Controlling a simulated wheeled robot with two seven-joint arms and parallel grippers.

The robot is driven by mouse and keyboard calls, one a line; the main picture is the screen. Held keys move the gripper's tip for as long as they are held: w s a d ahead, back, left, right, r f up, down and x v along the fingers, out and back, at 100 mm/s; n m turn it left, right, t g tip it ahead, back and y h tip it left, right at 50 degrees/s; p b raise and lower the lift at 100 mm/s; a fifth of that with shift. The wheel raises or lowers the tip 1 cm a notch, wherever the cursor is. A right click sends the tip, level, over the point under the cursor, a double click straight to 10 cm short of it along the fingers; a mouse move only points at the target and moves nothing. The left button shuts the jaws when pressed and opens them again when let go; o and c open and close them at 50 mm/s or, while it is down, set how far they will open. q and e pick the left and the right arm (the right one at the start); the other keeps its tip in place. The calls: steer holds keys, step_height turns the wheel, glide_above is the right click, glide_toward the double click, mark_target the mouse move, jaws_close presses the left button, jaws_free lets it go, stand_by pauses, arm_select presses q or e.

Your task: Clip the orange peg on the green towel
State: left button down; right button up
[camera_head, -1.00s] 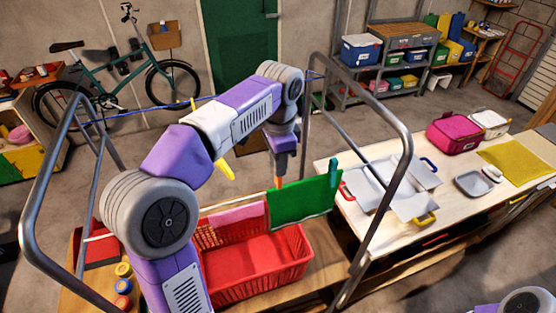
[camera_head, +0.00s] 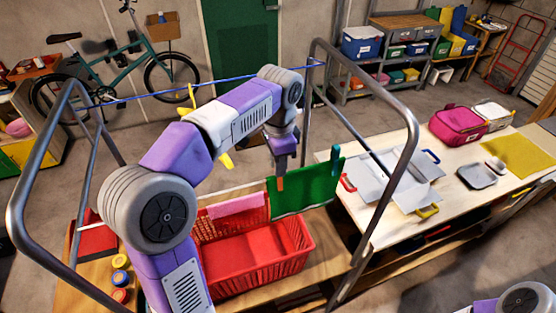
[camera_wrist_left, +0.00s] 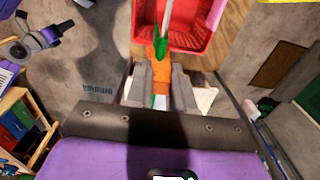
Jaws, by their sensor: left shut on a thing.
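The green towel (camera_head: 312,187) hangs from a light rail above the red basket in the head view. A teal peg (camera_head: 336,157) stands at its upper right corner. My left gripper (camera_head: 281,168) points down at the towel's upper left part and is shut on the orange peg (camera_head: 281,184). The orange peg overlaps the towel's top edge there. In the left wrist view the orange peg (camera_wrist_left: 160,72) sits between the fingers of the left gripper (camera_wrist_left: 158,88), with green cloth showing beyond and below it. Whether the peg grips the cloth is unclear. My right gripper is out of view.
A pink cloth (camera_head: 235,205) hangs left of the towel. The red basket (camera_head: 255,276) stands below. Metal frame bars (camera_head: 412,150) rise on both sides, with a blue line (camera_head: 150,98) behind. A table with trays (camera_head: 480,176) is at right.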

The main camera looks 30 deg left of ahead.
arm_select(q)
steer(key=c, duration=1.4)
jaws_free()
steer(key=shift+f, duration=0.3)
steer(key=o, duration=0.5)
steer(key=shift+r, duration=0.1)
